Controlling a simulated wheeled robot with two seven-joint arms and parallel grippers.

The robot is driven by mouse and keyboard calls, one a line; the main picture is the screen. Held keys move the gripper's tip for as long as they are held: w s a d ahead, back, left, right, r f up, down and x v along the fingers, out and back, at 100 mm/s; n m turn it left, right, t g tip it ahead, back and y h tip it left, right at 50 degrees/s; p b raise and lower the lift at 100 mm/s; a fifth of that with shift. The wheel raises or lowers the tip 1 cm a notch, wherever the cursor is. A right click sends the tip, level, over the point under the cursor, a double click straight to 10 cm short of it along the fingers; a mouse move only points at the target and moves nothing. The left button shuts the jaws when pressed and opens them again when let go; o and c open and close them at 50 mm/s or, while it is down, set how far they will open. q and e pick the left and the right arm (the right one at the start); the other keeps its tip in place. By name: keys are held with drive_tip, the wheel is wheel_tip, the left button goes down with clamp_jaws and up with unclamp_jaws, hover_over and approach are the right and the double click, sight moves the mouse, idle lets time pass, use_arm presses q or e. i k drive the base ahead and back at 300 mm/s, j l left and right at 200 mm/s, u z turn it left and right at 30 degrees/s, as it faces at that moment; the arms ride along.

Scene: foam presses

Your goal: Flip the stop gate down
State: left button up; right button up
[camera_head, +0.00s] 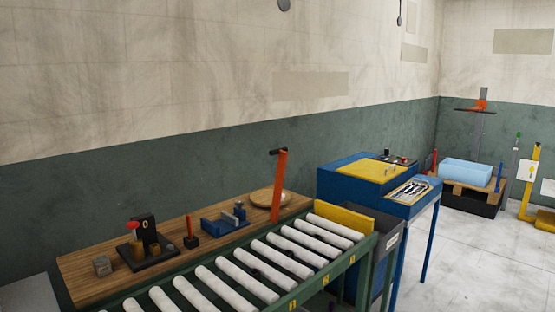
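A roller conveyor (240,290) with white rollers and a green frame runs from the bottom of the view toward the right. A yellow plate (345,218) stands raised across its far right end and looks like the stop gate. An orange upright bar (279,186) with a short black handle on top stands at the conveyor's back edge, tilted slightly; whether it is linked to the plate I cannot tell. Neither of my grippers is in view.
A wooden bench (85,268) behind the rollers holds a black device (147,236), a blue fixture (224,221) and a round wooden disc (267,197). A blue table (360,182) stands beyond the conveyor's end. A pallet with a light blue block (467,172) is farther right. Floor is clear at right.

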sight(282, 153)
drive_tip(key=u, duration=0.3)
drive_tip(key=l+u, duration=0.35)
drive_tip(key=u, duration=0.15)
drive_tip(key=l+u, duration=0.75)
drive_tip(key=u, duration=0.2)
drive_tip(key=k+l+u, duration=0.1)
drive_tip(key=l, duration=0.35)
drive_tip(key=k+l, duration=0.15)
drive_tip(key=l, duration=0.25)
drive_tip(key=k+l+u, duration=0.15)
drive_tip(key=l, duration=0.3)
drive_tip(key=k+l, duration=0.2)
drive_tip(key=l, duration=0.2)
drive_tip(key=k+l+u, duration=0.15)
drive_tip(key=l, duration=0.25)
